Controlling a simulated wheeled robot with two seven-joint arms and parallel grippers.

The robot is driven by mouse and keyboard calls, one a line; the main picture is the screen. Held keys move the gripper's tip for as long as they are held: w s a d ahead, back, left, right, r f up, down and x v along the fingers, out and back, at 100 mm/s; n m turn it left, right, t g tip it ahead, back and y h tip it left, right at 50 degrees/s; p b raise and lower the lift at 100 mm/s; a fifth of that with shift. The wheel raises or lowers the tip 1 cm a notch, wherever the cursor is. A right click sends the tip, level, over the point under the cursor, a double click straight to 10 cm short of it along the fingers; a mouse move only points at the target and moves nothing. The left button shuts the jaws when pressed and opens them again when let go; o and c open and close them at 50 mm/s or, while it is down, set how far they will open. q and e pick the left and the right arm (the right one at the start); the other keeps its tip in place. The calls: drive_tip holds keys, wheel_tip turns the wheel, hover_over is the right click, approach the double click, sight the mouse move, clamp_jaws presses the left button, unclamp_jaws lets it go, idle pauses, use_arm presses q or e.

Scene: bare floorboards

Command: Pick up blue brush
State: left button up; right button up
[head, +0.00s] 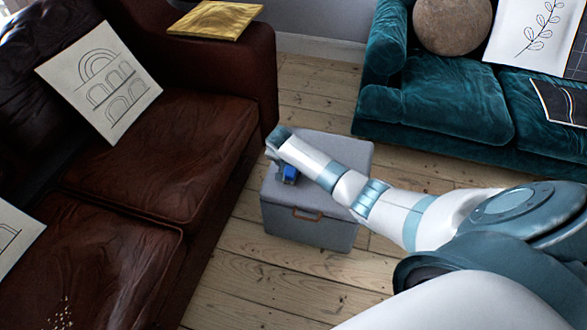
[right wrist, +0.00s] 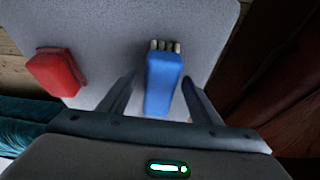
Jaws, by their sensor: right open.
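The blue brush (right wrist: 164,72) lies on the top of a grey ottoman, its pale bristles pointing away in the right wrist view. My right gripper (right wrist: 157,88) is open, with one finger on each side of the brush's blue body; I cannot tell whether either finger touches it. In the head view, the brush (head: 290,174) shows as a small blue patch beside my right gripper (head: 279,165), which is over the ottoman. My left gripper is not in view.
A red block-like object (right wrist: 57,72) lies on the grey ottoman (head: 308,234), left of the brush in the right wrist view. A brown leather sofa (head: 160,150) stands close on the left. A teal sofa (head: 455,100) stands at the back right. Floorboards (head: 270,275) are clear in front.

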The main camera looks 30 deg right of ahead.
idle(0.3)
drive_tip(key=c, duration=1.2)
drive_tip(key=shift+r, duration=0.15)
